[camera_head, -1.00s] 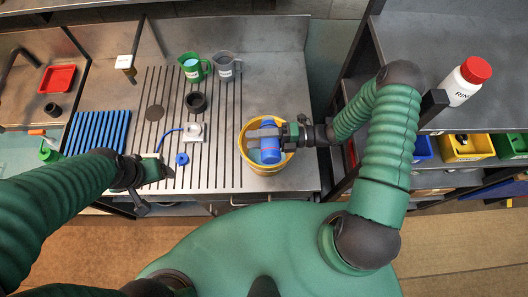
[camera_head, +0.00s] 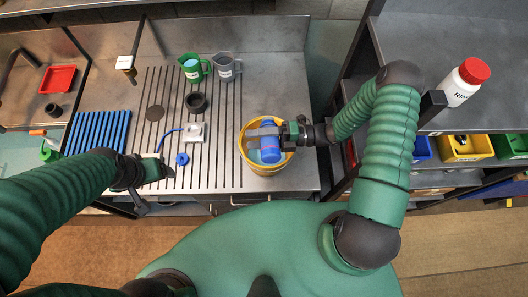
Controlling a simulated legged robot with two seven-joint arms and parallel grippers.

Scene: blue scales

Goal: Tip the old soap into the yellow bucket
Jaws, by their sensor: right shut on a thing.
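The yellow bucket (camera_head: 246,165) stands at the right front of the slotted steel drainboard. My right gripper (camera_head: 262,137) is shut on a blue container (camera_head: 270,153), held over the bucket's mouth. The container looks tilted, and a pale end shows at its lower side. Whether soap is flowing from it cannot be told. The gripper and container hide much of the bucket's inside. My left gripper (camera_head: 163,171) is over the drainboard at the left, beside a blue ring. Its jaws are too unclear to read.
A green jug (camera_head: 191,69) and a grey jug (camera_head: 225,68) stand at the back. A black bowl (camera_head: 196,102), a white device with a blue cord (camera_head: 193,133) and a blue ring (camera_head: 182,159) lie left of the bucket. A red-capped bottle (camera_head: 464,84) stands on the right shelf.

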